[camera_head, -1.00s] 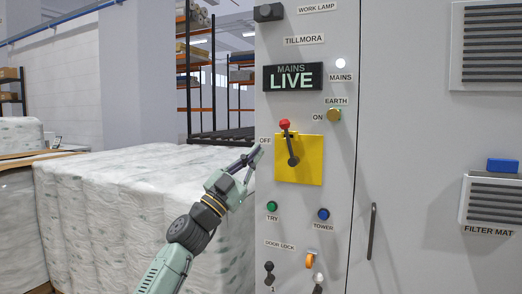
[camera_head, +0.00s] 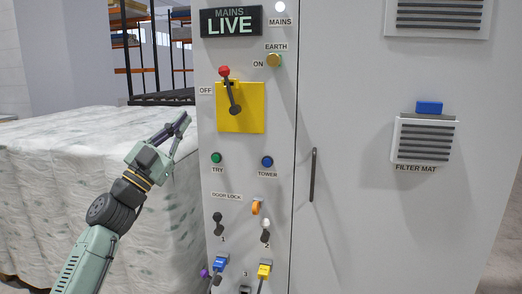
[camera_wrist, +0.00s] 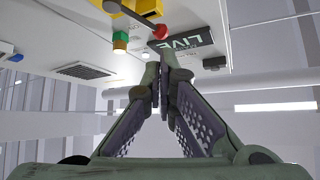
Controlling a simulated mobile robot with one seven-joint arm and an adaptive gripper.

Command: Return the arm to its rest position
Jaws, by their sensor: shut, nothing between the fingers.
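My gripper (camera_head: 181,124) is in the head view, left of the grey cabinet's edge and in front of the white wrapped stack. It is shut and empty, its fingers pointing up and to the right. In the wrist view my gripper (camera_wrist: 162,75) shows its two fingers together at the tips, with nothing between them. The cabinet (camera_head: 350,90) carries a yellow plate (camera_head: 251,122) with a red-knobbed lever (camera_head: 231,90), its knob tilted up and left. The fingers are apart from the lever. The display above (camera_head: 231,21) reads MAINS LIVE.
A wrapped white stack (camera_head: 60,190) stands behind and beneath my arm. The cabinet front has a green button (camera_head: 216,158), a blue button (camera_head: 267,161), several small switches and a door handle (camera_head: 313,175). A vent box (camera_head: 424,139) juts out at right.

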